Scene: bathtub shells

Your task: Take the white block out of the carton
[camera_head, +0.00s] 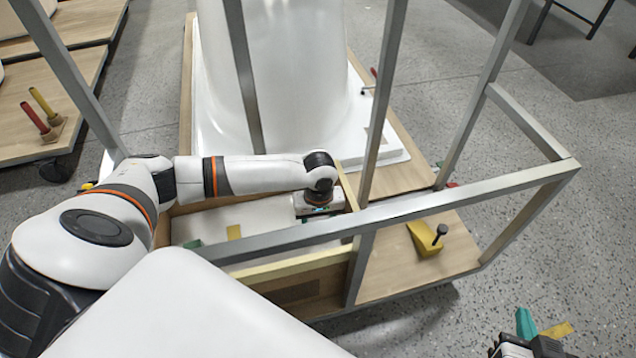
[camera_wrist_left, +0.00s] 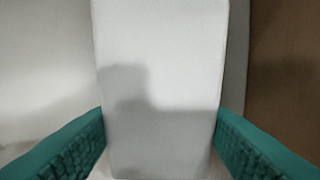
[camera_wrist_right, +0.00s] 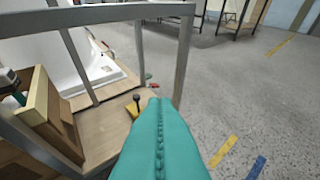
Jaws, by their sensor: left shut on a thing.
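The carton (camera_head: 305,262) is an open wooden-coloured box on the platform, seen behind the metal frame. My left arm reaches into it, and its gripper (camera_head: 318,208) is low inside at the right end. In the left wrist view, the teal fingers (camera_wrist_left: 160,118) are closed on both sides of the white block (camera_wrist_left: 160,50). A pale surface lies behind the block, with a brown wall at right. In the head view my gripper mostly hides the block. My right gripper (camera_head: 526,330) is outside the frame at lower right; its teal fingers (camera_wrist_right: 160,135) are together and empty.
Metal bars (camera_head: 400,205) cross in front of and above the carton. A white tub shell (camera_head: 300,80) stands behind it. A yellow piece with a black knob (camera_head: 427,238) lies on the platform at right. Open speckled floor (camera_wrist_right: 255,95) lies right of the frame.

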